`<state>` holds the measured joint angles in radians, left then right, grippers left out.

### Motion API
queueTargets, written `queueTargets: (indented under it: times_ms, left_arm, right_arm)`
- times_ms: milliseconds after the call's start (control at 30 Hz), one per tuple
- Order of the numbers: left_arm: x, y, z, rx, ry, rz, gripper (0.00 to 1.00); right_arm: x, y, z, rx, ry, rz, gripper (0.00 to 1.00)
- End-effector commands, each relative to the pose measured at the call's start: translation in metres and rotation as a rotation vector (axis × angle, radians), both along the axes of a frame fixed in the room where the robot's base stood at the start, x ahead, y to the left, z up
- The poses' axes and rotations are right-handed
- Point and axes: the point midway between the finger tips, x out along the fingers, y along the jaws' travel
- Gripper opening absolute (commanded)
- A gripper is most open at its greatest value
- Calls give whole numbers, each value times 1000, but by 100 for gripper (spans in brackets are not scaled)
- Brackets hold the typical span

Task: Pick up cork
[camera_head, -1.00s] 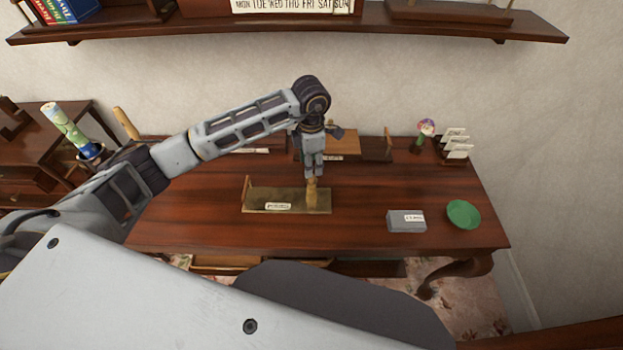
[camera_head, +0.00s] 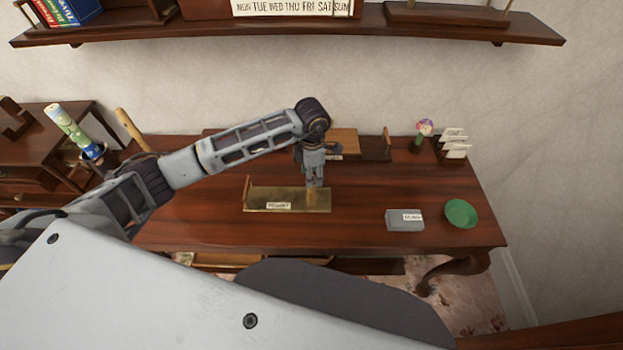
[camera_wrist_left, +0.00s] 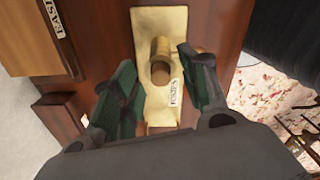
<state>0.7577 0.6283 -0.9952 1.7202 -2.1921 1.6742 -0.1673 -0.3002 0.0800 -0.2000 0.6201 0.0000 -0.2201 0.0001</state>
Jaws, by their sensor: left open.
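A tan, cylindrical cork (camera_head: 312,199) stands upright at the right end of a brass-coloured tray (camera_head: 262,196) on the brown desk. My left gripper (camera_head: 314,184) points down just over the cork and hides its upper part. In the left wrist view the cork (camera_wrist_left: 160,73) shows between the two open fingers of my left gripper (camera_wrist_left: 157,58). One finger is on each side, with gaps between. The fingers do not hold the cork. How far down beside it they reach is hard to tell. My right gripper is not in view.
A grey labelled box (camera_head: 404,220) and a green dish (camera_head: 461,213) are at the desk's right. A small flower figure (camera_head: 424,131) and a card holder (camera_head: 454,145) stand behind. A shelf (camera_head: 450,30) hangs above. The desk left of the tray is clear.

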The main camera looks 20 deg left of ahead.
Motion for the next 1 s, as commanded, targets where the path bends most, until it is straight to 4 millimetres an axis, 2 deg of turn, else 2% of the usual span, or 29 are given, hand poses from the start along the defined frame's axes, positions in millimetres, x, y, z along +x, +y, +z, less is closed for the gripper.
queueTargets:
  times_ms: [67,333,767,1000]
  left_arm:
    - [0,0,0,0,0,0,41]
    - [0,0,0,0,0,0,7]
    - [0,0,2,0,0,0,6]
    - [1,0,18,-1,-3,1,6]
  right_arm:
    - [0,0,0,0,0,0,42]
    - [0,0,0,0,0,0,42]
    - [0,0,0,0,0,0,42]
    - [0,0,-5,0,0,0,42]
